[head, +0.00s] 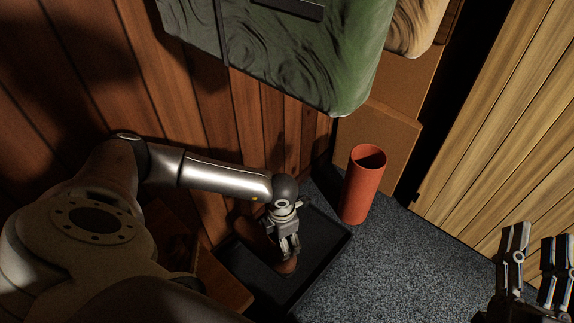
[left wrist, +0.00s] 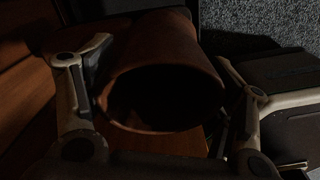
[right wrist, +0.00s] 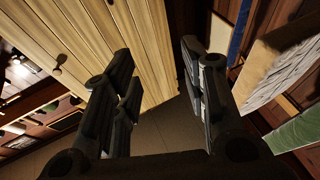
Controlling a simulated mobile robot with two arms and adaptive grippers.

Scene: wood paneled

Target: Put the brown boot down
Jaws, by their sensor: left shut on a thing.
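The brown boot (head: 288,267) is mostly hidden under my left gripper (head: 289,243) in the head view. In the left wrist view the boot's shaft (left wrist: 165,45) lies between the two fingers, its round dark opening facing the camera. My left gripper is shut on the boot. The boot is over or in a black tray (head: 328,247) on the floor; I cannot tell whether its sole touches the tray. My right gripper (head: 532,262) is at the lower right, and its fingers are apart and empty in the right wrist view (right wrist: 165,95).
A red cylinder (head: 362,190) stands just right of the tray. A wood-panelled wall is behind the tray, and a pale slatted wooden panel (head: 500,130) is at right. Grey carpet (head: 390,270) is clear right of the tray.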

